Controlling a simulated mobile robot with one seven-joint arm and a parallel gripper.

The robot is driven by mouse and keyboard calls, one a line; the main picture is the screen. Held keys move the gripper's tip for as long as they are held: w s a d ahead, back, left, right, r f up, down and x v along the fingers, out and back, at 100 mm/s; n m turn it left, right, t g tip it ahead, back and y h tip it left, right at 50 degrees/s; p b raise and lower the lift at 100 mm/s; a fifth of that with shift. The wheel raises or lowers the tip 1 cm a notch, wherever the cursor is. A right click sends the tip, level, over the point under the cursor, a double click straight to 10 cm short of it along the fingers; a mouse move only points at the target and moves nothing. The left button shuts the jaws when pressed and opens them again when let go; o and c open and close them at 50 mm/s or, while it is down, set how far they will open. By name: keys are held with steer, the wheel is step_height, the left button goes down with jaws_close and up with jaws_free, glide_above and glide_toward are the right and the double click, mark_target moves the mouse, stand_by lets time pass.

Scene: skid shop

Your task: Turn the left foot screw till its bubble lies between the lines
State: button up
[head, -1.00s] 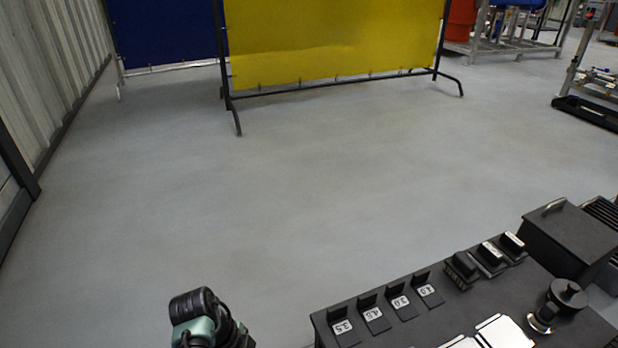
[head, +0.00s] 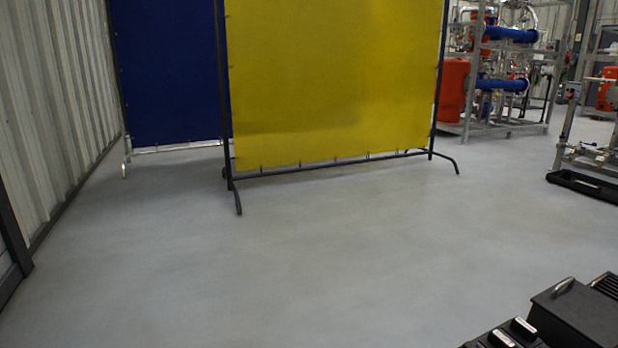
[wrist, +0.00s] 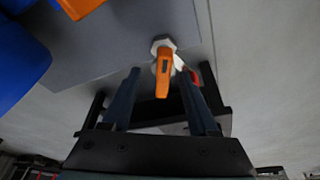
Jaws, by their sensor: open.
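My gripper (wrist: 159,76) shows in the wrist view with its two dark fingers apart. Past the fingertips, near the gap between them, is an orange lever-shaped piece (wrist: 163,76) on a white hexagonal fitting (wrist: 163,45). I cannot tell whether the fingers touch it, and it does not seem to be gripped. No foot screw, bubble or level lines can be made out in either current view. My gripper is not in the head view.
A black box with a handle (head: 578,315) and dark blocks (head: 505,335) show at the head view's lower right. Yellow (head: 335,80) and blue (head: 168,70) screens stand on the floor, with pipe skids (head: 500,85) at the back right. The middle floor is clear. Blue (wrist: 20,55) and orange (wrist: 78,6) shapes edge the wrist view.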

steer(key=shift+r+p, duration=3.05)
steer(key=shift+r, duration=0.3)
steer(key=shift+w, duration=0.1)
